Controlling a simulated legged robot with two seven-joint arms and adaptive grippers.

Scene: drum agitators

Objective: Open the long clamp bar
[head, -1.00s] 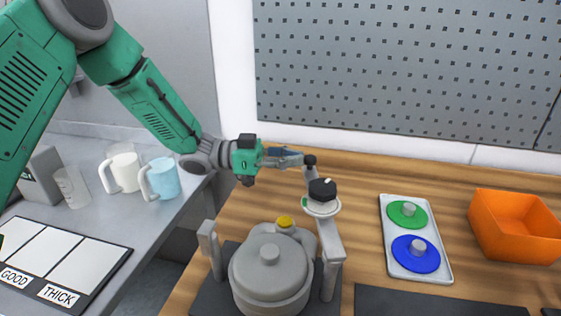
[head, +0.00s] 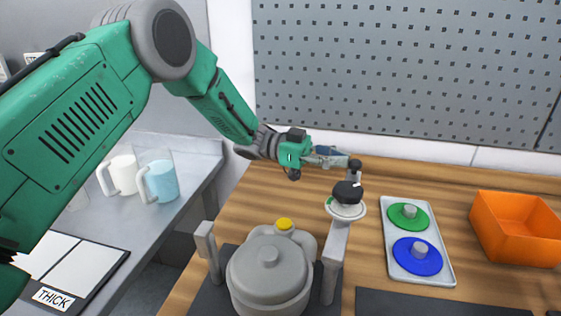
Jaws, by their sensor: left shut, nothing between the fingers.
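The drum agitator (head: 268,270) is a grey lidded pot between two upright posts. The long clamp bar (head: 335,240) is raised from the right post and leans to the right, clear of the pot's lid. It carries a round pale disc with a black knob (head: 347,192) and ends in a black ball (head: 355,165). The left post (head: 208,246) stands free of the bar. My left gripper (head: 340,161) is shut and empty, its fingertips at the bar's ball end, seemingly touching it. My right gripper is not in view.
A yellow cap (head: 284,224) sits behind the lid. A grey tray (head: 441,276) with green and blue discs and an orange bin (head: 516,228) stand to the right. Mugs (head: 160,182) and a labelled board (head: 85,278) are on the left bench. A perforated panel closes off the back.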

